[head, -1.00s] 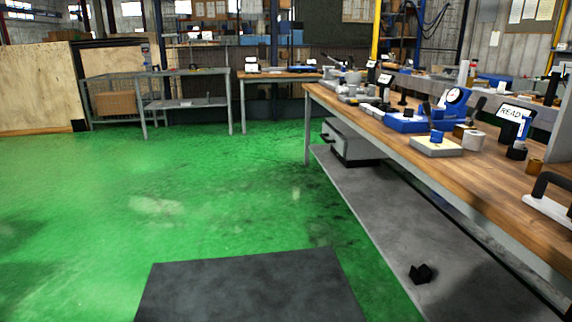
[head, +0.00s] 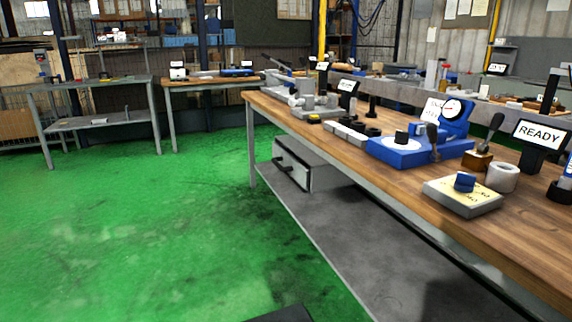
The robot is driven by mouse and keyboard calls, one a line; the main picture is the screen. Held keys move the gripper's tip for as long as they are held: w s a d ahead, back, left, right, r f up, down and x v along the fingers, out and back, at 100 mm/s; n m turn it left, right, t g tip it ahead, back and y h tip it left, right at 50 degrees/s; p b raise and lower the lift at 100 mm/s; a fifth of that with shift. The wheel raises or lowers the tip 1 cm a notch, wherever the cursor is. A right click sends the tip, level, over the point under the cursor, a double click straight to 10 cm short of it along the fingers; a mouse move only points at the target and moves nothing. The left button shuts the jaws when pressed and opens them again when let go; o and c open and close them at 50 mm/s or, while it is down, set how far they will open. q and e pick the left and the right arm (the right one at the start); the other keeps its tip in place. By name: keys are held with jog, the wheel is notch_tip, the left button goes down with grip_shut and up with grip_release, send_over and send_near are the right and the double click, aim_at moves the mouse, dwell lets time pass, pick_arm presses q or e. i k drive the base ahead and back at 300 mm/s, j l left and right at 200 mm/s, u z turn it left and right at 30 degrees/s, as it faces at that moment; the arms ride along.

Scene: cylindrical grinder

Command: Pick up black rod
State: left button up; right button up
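Neither of my grippers shows in the head view. A wooden workbench (head: 400,207) runs from the centre back to the lower right. A small black upright piece (head: 372,107) stands on its far part and looks rod-like, but I cannot tell if it is the black rod. A short black cylinder (head: 401,137) sits on the white disc of a blue gauge stand (head: 400,154) with a round dial (head: 452,110). A dark-handled piece (head: 491,133) leans up from a brown block.
A grey drawer box (head: 292,168) sits on the lower shelf. Green floor (head: 130,230) at left is clear. Another bench (head: 210,83) stands behind.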

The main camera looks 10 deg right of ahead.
aim_at(373, 98)
jog(key=i+j+z, duration=0.35)
jog(key=i+z, duration=0.15)
jog(key=i+j+z, duration=0.6)
jog(key=j, duration=0.55)
jog(key=i+j+z, duration=0.2)
jog(key=j, duration=0.55)
jog(key=i+j+z, duration=0.15)
jog(key=j, duration=0.6)
jog(key=i+j+z, duration=0.2)
jog(key=j, duration=0.6)
jog(key=k, duration=0.1)
